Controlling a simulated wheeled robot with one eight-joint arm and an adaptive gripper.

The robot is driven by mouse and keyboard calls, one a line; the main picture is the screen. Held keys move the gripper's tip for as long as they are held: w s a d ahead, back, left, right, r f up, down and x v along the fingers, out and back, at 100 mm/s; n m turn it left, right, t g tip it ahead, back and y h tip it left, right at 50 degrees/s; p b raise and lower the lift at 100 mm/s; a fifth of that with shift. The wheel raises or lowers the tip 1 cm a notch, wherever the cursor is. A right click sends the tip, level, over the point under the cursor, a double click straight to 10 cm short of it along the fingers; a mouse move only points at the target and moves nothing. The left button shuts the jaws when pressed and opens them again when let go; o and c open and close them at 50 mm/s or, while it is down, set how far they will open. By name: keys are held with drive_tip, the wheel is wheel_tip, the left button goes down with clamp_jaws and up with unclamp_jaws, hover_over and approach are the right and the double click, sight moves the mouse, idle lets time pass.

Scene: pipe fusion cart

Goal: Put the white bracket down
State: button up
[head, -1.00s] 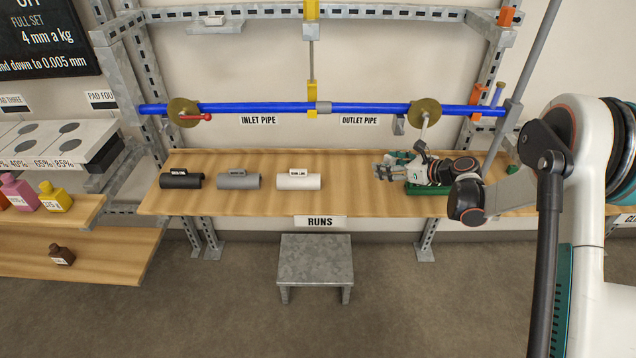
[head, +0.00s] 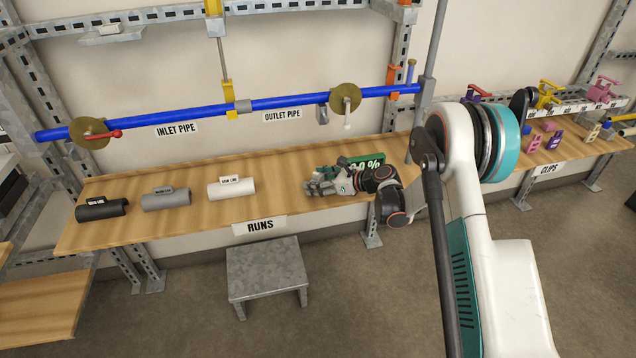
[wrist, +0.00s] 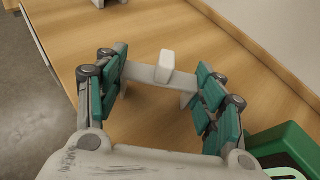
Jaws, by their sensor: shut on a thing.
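My gripper (head: 316,187) is low over the wooden bench at its right half, to the right of the white half-pipe piece. In the wrist view my gripper (wrist: 160,88) has its green-padded fingers on both sides of the white bracket (wrist: 165,66), shut on it. The bracket spans the space between the fingers, with a white block at its middle. Wood shows under it; I cannot tell whether it touches the bench. In the head view the bracket is too small to make out among the fingers.
The wooden bench (head: 130,218) bears black (head: 102,209), grey (head: 166,199) and white (head: 231,187) half-pipe pieces. A green display (head: 367,162) stands right behind my gripper. The blue pipe (head: 290,101) runs above. A grey step stool (head: 267,272) stands in front.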

drive_tip(key=shift+f, duration=0.1)
drive_tip(key=o, duration=0.8)
drive_tip(key=shift+d+r, duration=0.1)
drive_tip(key=shift+r, duration=0.1)
drive_tip(key=p+v, duration=0.3)
drive_tip(key=v, duration=0.9)
drive_tip(key=shift+p, duration=0.3)
